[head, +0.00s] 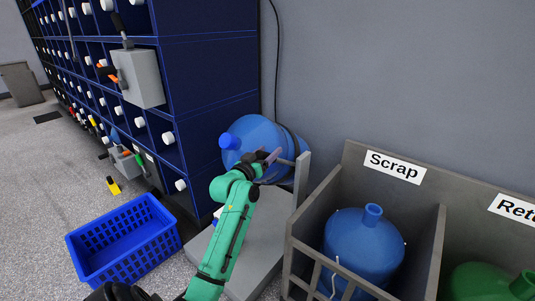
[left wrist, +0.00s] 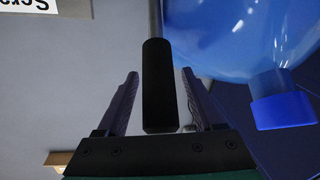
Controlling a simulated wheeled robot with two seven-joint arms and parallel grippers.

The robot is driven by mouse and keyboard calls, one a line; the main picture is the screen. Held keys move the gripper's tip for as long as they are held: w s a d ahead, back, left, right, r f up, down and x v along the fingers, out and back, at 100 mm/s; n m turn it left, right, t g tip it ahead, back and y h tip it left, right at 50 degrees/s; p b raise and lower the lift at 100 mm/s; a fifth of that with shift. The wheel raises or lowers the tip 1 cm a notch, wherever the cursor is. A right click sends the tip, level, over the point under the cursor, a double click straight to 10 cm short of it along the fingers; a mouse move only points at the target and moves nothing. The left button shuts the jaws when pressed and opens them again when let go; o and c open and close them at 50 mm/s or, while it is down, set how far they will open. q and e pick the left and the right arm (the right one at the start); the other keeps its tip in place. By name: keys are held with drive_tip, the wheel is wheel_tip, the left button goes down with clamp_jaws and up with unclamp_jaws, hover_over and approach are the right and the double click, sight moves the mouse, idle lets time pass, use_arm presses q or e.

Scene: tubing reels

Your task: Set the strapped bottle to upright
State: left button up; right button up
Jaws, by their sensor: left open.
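The blue strapped bottle (head: 256,134) lies tilted on its side against the wall, its blue cap (head: 229,141) pointing left. A dark strap (head: 291,143) runs around its body. A grey upright post (head: 301,178) stands at its right. My left gripper (head: 270,157) is in front of the bottle. In the left wrist view, the gripper (left wrist: 159,74) is open, with a black cylindrical grip (left wrist: 159,100) between its fingers; gaps show on both sides. The bottle (left wrist: 225,35) and its cap (left wrist: 281,107) are at the right there. My right gripper is not in view.
A grey platform (head: 258,235) lies below the bottle. A grey bin labelled Scrap (head: 394,167) holds another blue bottle (head: 363,245); a green bottle (head: 485,283) is farther right. A blue crate (head: 125,243) sits on the floor left. A blue rack (head: 205,75) stands behind.

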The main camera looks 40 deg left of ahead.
use_arm(q)
clamp_jaws()
drive_tip(key=shift+f, duration=0.1)
idle(1.2)
